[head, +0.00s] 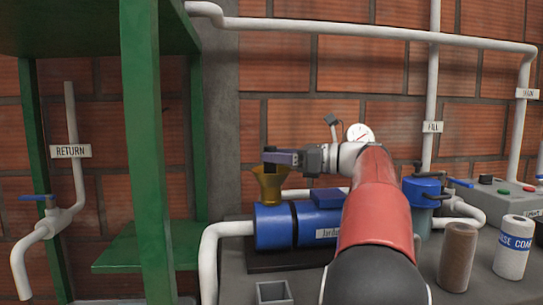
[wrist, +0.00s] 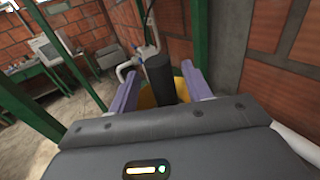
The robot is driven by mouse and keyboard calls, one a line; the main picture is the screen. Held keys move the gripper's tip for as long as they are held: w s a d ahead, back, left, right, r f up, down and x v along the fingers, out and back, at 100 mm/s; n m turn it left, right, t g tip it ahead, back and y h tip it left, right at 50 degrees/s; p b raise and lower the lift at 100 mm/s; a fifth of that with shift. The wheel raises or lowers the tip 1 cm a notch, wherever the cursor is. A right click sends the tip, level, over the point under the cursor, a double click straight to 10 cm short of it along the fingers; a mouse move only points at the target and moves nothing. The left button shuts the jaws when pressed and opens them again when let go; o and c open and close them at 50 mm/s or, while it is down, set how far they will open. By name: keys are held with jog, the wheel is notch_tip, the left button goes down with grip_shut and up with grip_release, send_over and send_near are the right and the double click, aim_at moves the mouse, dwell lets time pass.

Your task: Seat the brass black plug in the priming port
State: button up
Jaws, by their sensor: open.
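The priming port shows as a brass-yellow funnel (head: 270,184) on top of the blue pump (head: 275,226) in the head view. My gripper (head: 272,158) is level just above the funnel's rim. In the wrist view my gripper (wrist: 162,72) has its two purple fingers apart, one on each side of a black cylinder, which looks like the plug (wrist: 159,82). A small dark top of it (head: 269,149) shows above the fingers in the head view. The yellow funnel (wrist: 148,98) lies behind and below the cylinder. The cylinder's lower end is hidden, so I cannot tell how deep it sits.
A green frame (head: 150,150) stands left of the pump. A pressure gauge (head: 360,134), a blue-topped filter (head: 421,190), a brown cylinder (head: 457,255) and a white labelled can (head: 514,247) are to the right. A small grey open box (head: 273,293) sits in front.

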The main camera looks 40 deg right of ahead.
jog(key=v, duration=1)
jog(key=shift+d, duration=0.1)
